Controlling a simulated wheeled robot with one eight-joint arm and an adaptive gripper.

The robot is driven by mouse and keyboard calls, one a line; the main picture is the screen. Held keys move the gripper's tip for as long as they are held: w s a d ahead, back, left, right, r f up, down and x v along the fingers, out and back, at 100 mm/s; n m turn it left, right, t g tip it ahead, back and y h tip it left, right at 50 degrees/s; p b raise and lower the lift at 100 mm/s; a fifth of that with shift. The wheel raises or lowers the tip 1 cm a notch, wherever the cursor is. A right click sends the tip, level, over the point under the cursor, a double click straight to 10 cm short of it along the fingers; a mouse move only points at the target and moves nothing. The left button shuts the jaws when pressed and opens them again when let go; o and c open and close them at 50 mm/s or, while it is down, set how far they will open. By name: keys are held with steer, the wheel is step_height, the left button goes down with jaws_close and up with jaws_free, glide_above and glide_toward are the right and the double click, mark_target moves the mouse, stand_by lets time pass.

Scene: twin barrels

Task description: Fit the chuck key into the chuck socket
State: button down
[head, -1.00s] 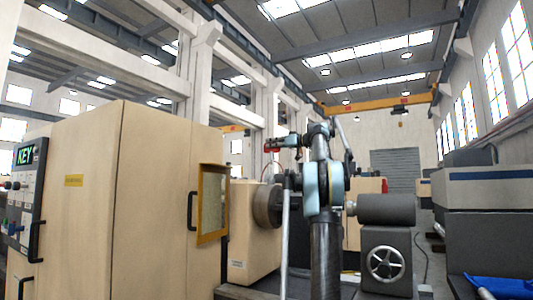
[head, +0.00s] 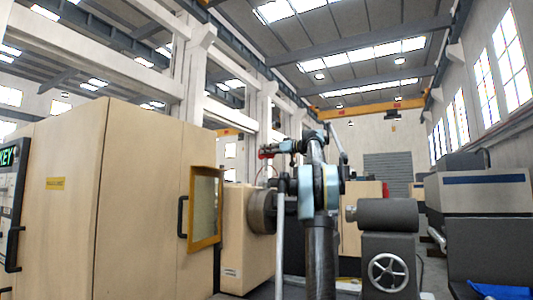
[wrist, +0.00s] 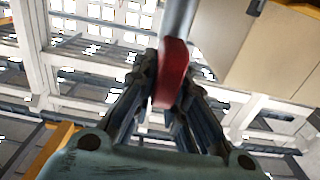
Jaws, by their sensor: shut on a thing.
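My gripper (wrist: 170,80) is shut on the chuck key (wrist: 174,62), which has a red handle and a grey shaft reaching to the top edge of the wrist view. In the head view my gripper (head: 273,150) is small, at the upper end of my raised arm, with the red of the key at its left tip. The lathe chuck (head: 262,212), a dark grey cylinder on the cream headstock (head: 235,200), is below the gripper and well apart from it. My arm stands just right of the chuck. I cannot make out the chuck socket.
A large cream cabinet (head: 110,200) with an open-framed window door (head: 206,208) fills the left. A grey tailstock (head: 387,215) with a handwheel (head: 388,272) stands right of my arm. Another grey machine (head: 480,210) is at the far right. The air above the lathe looks free.

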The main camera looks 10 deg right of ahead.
mark_target(267, 166)
steer(key=shift+f, duration=2.35)
steer(key=shift+s+f, duration=0.15)
steer(key=shift+f, duration=1.4)
steer(key=c, duration=1.5)
jaws_free()
steer(key=shift+c, duration=0.2)
steer(key=v, duration=1.2)
steer(key=shift+f, duration=0.15)
